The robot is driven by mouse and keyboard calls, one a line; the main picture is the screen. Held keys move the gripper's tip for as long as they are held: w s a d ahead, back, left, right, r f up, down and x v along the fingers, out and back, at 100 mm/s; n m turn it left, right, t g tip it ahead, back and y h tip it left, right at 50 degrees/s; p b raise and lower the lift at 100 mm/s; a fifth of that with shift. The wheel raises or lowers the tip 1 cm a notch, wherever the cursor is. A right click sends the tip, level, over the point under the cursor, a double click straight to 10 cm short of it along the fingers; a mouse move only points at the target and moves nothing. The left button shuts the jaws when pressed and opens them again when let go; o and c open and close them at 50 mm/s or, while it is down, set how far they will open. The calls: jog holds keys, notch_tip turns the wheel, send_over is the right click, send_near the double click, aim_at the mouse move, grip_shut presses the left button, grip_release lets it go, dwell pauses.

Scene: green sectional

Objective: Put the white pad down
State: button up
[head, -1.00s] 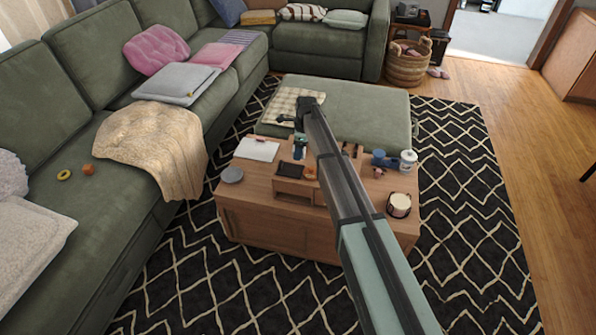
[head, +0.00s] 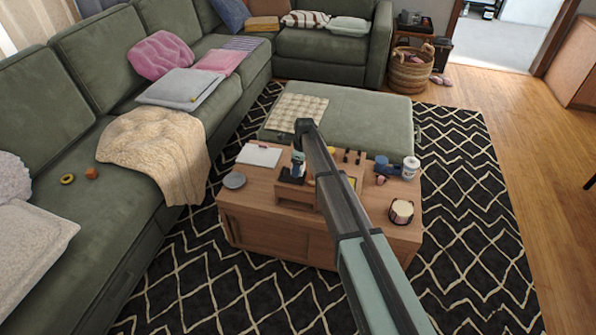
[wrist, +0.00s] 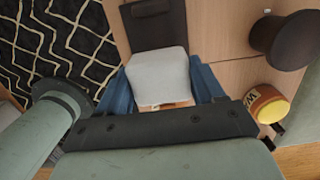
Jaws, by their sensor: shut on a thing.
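A white pad (wrist: 158,76), pale and square with rounded corners, sits between the two blue fingers of my gripper (wrist: 160,86) in the wrist view. My gripper is shut on it. A dark flat tray or box (wrist: 156,24) lies just beyond the pad's far edge; I cannot tell whether they touch. In the head view my gripper (head: 297,166) is low over the wooden table (head: 270,237), by a small dark tray. The pad is mostly hidden there by the fingers and arm.
A white notepad-like sheet (head: 258,155) and a grey disc (head: 235,181) lie at the table's left. A white jar (head: 410,167) and a round cream-topped item (head: 401,211) stand at its right. A yellow-topped item (wrist: 268,104) is near in the wrist view. The green ottoman (head: 366,118) is behind.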

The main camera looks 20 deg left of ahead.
jog(key=shift+f, duration=1.4)
jog(key=shift+f, duration=0.1)
jog(key=o, duration=0.9)
jog(key=shift+o, duration=0.2)
jog(key=r, duration=0.4)
jog(key=d+r, duration=0.1)
jog(key=r, duration=0.7)
jog(key=shift+d+r, duration=0.1)
jog(key=shift+d, duration=0.15)
